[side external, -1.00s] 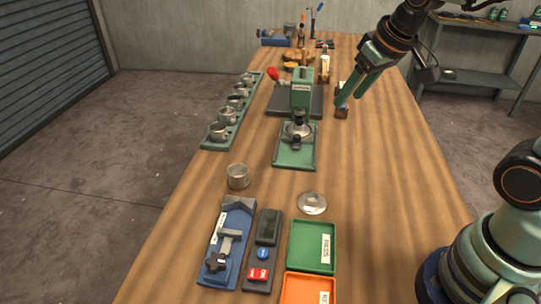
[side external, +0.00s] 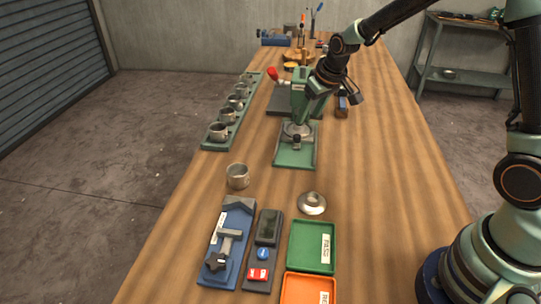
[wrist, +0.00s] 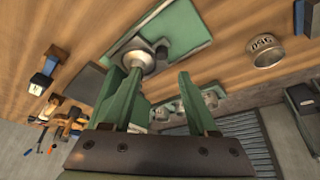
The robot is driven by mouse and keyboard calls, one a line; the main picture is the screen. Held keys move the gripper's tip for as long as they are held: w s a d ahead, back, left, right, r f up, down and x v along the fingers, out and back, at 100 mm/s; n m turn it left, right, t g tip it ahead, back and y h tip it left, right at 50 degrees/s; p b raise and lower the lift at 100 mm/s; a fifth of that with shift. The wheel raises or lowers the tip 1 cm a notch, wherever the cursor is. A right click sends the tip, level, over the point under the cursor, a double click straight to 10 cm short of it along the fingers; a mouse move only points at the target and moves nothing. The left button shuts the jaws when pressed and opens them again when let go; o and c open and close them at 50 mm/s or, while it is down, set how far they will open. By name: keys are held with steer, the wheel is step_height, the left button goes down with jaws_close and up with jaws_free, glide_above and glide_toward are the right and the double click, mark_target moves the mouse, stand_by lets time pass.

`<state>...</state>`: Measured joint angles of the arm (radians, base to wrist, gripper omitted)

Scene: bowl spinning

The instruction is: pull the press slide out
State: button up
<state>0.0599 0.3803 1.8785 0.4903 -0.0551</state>
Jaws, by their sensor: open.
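The green press (side external: 298,82) stands mid-table with its red-knobbed lever (side external: 272,72) at the upper left. Its green base plate (side external: 307,160) reaches toward the camera, and a silver round part sits there with the slide's dark knob (side external: 296,140) in front of it. In the wrist view the plate (wrist: 190,25) and the dark knob (wrist: 162,52) show beyond the fingers. My gripper (wrist: 158,75) is open and empty, just above the silver part, in front of the press. My left finger overlaps the silver part in the wrist view; contact cannot be told.
A green rack (side external: 222,135) of metal cups runs along the left edge. A loose cup (side external: 237,176) and a silver disc (side external: 312,203) lie nearer the camera. A blue fixture (side external: 229,240), a button box (side external: 261,258), and green (side external: 312,247) and orange (side external: 309,290) trays fill the front.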

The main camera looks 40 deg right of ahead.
mark_target(299, 136)
steer(key=x, duration=0.9)
steer(key=shift+a+f, duration=0.1)
jaws_close()
stand_by(1.3)
